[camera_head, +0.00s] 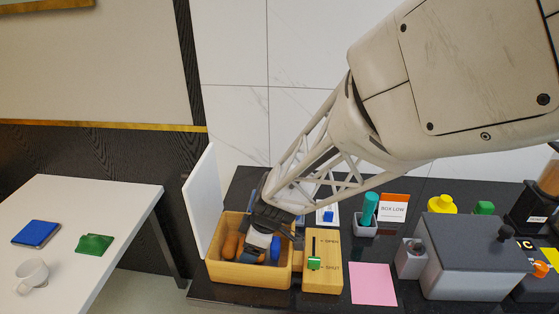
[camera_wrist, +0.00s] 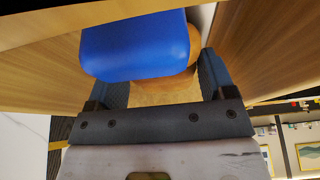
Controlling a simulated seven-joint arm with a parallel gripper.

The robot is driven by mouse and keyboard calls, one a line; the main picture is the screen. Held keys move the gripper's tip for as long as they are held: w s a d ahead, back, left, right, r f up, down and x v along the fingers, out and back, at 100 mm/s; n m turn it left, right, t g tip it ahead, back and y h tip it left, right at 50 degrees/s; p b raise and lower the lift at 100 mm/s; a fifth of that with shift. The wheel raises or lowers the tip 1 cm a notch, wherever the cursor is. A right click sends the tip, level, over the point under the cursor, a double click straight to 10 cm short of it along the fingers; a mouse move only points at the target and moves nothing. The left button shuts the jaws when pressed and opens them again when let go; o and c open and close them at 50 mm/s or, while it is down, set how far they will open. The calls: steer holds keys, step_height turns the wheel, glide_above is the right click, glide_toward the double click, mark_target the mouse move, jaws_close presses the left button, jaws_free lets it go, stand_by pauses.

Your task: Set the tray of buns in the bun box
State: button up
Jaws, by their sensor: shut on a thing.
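The wooden bun box (camera_head: 225,275) stands at the left end of the dark counter, with its white lid (camera_head: 202,200) upright at its left side. Brown buns (camera_head: 230,246) and a blue rounded piece (camera_head: 275,246) show inside its walls. My gripper (camera_head: 262,240) points down inside the box and hides much of the inside. In the wrist view, my gripper (camera_wrist: 162,90) is shut on a tan, wood-coloured part (camera_wrist: 165,93), seemingly the bun tray. The blue piece (camera_wrist: 135,45) and a brown bun (camera_wrist: 195,45) lie just beyond it. I cannot tell whether the tray touches the box floor.
A wooden panel (camera_head: 323,285) with a green slider (camera_head: 314,263) near SHUT adjoins the box. A pink sheet (camera_head: 372,284), a grey lidded container (camera_head: 465,265) and a teal bottle (camera_head: 369,207) in a pot are to the right. A white table (camera_head: 90,205) stands left.

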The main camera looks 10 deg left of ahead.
steer(key=o, duration=1)
steer(key=shift+r, duration=0.1)
steer(key=v, duration=1.2)
steer(key=shift+d, duration=0.1)
